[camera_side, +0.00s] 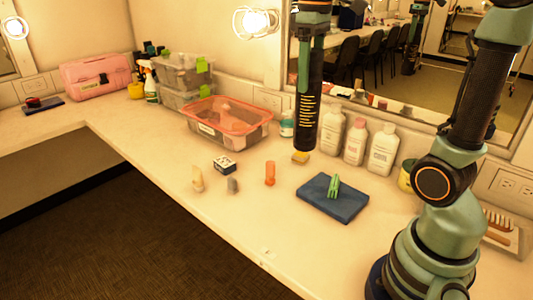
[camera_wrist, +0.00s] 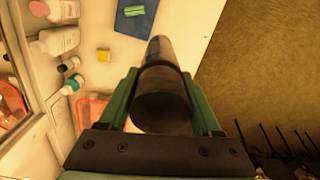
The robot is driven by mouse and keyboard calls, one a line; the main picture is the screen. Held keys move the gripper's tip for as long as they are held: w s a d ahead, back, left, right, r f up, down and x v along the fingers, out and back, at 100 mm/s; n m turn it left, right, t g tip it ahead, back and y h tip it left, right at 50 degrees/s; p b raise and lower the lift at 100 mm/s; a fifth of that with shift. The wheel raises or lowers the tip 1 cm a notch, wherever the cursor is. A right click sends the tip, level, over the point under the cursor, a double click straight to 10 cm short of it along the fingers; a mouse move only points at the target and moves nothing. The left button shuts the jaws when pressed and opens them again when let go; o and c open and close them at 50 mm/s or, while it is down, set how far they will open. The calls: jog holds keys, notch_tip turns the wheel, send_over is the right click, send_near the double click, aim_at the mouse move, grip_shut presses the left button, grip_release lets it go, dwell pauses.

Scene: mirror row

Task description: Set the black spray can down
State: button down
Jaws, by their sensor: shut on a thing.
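The black spray can (camera_side: 308,105) hangs upright in my gripper (camera_side: 304,80), with yellow marks on its side and a yellow band near its lower end. The green fingers are shut on its upper part. In the wrist view the dark can (camera_wrist: 162,100) sits between both fingers of my gripper (camera_wrist: 161,78) and hides what is behind it. The can appears to be above the white counter (camera_side: 225,212); the exact gap under it cannot be told.
A yellow block (camera_side: 300,158) shows just below the can. White bottles (camera_side: 355,143) stand behind to the right, and an orange-rimmed bin (camera_side: 228,124) stands left. A blue cloth (camera_side: 325,202) bears a green clip (camera_side: 334,187). Small items, including an orange cylinder (camera_side: 270,173), stand in front.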

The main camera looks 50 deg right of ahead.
aim_at(308, 108)
notch_tip(308, 108, down, 20)
jog(key=shift+r, duration=0.25)
dwell(0.3)
jog(key=shift+s+d+f, duration=0.1)
jog(key=shift+c, duration=0.3)
grip_release()
notch_tip(308, 108, up, 11)
jog(key=shift+r, duration=0.6)
jog(key=s+a+m+t, duration=0.1)
jog(key=s+a+t, duration=0.2)
jog(key=a, duration=0.4)
jog(key=shift+s+f+t, duration=0.25)
jog(key=shift+f+t, duration=0.2)
jog(key=shift+t, duration=0.45)
jog(key=shift+o, duration=0.3)
jog(key=shift+s+a+f+m+t, duration=0.3)
jog(key=shift+a+m+t, duration=0.1)
jog(key=shift+a, duration=0.1)
